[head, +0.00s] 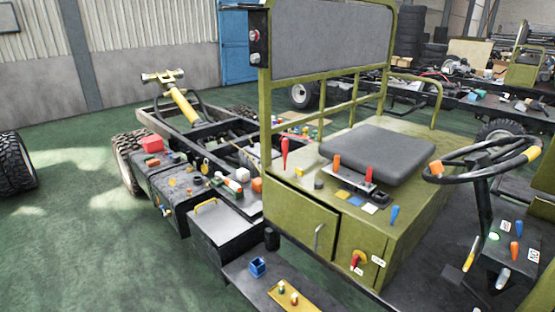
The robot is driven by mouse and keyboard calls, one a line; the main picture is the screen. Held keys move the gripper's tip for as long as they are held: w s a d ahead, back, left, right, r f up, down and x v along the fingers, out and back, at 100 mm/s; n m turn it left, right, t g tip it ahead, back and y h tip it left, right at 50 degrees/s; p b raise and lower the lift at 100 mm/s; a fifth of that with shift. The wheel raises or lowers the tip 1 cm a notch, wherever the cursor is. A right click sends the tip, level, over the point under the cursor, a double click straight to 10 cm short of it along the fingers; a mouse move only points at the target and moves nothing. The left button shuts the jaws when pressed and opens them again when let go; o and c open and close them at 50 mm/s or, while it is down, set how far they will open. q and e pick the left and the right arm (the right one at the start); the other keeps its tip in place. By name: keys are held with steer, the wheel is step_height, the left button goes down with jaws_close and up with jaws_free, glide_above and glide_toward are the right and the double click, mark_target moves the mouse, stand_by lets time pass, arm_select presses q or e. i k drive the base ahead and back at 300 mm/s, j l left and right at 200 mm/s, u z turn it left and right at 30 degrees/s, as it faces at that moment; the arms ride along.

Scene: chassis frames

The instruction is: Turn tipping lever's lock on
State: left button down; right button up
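Several levers stand on the green seat box (300,212); I cannot tell which one is the tipping lever. A red-handled lever (285,150) stands upright at its left corner. An orange lever (337,162) and a red lever (368,176) rise from a dark slotted plate beside the seat. A blue lever (394,214) stands near the right front edge. No lock can be made out clearly at this size. Neither of my grippers is in view.
A grey seat (377,152) tops the box, and a red rotary switch (356,260) is on its front. A steering wheel (484,160) stands at right. Dark boxes with small coloured parts line the chassis at left.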

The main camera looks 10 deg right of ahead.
mark_target(299, 172)
steer(key=i+j, duration=0.1)
steer(key=i, duration=0.4)
steer(key=i+j, duration=0.1)
steer(key=i, duration=0.35)
